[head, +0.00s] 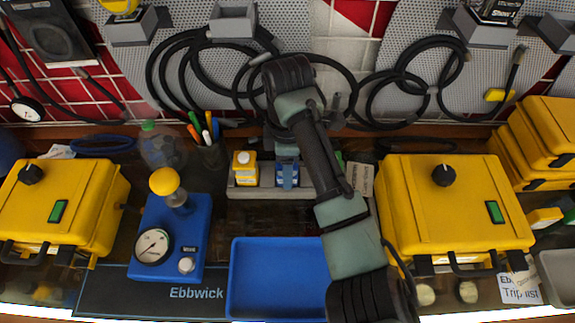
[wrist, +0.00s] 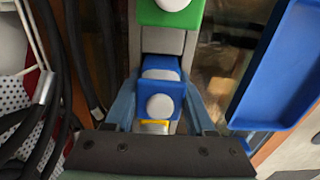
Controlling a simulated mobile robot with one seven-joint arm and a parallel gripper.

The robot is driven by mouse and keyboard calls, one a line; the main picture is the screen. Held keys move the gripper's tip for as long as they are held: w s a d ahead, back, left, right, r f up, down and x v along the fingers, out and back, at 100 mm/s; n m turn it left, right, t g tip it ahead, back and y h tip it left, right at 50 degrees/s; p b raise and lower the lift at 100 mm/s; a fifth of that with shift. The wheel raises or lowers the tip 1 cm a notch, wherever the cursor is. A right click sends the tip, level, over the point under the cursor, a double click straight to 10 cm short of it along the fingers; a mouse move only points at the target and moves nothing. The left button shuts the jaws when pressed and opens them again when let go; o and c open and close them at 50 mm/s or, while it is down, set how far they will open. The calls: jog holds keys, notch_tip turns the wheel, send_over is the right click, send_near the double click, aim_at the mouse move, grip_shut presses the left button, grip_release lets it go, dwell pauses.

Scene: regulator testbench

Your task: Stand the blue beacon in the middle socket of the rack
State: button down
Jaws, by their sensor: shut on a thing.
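The blue beacon (head: 287,177) is upright at the middle of the grey rack (head: 262,193). In the wrist view the blue beacon (wrist: 160,90) shows its pale round top between the fingers of my gripper (wrist: 162,108), which is shut on it. I cannot tell whether its base is fully down in the socket. A yellow beacon (head: 244,168) stands in the rack's left socket. A green beacon (wrist: 172,10) stands at the other end of the rack in the wrist view; my arm mostly hides that end in the head view.
A blue tray (head: 277,243) lies in front of the rack. A blue gauge unit (head: 183,225) with a yellow knob stands left, and yellow cases (head: 450,215) stand on both sides. A pen cup (head: 210,153) is behind left. Black hoses (head: 180,75) hang on the back wall.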

jog(key=shift+s+f, duration=0.25)
jog(key=shift+f, duration=0.4)
jog(key=shift+c, duration=1.2)
grip_release()
jog(key=shift+f, duration=0.15)
jog(key=r+p, duration=0.1)
jog(key=r, duration=0.3)
jog(key=r+p, duration=0.1)
jog(key=r, duration=0.4)
jog(key=r+p, duration=0.1)
jog(key=r, duration=0.3)
jog(key=shift+w+r+p, duration=0.25)
jog(key=shift+r+p, duration=0.1)
jog(key=shift+p, duration=0.05)
jog(key=shift+f, duration=0.1)
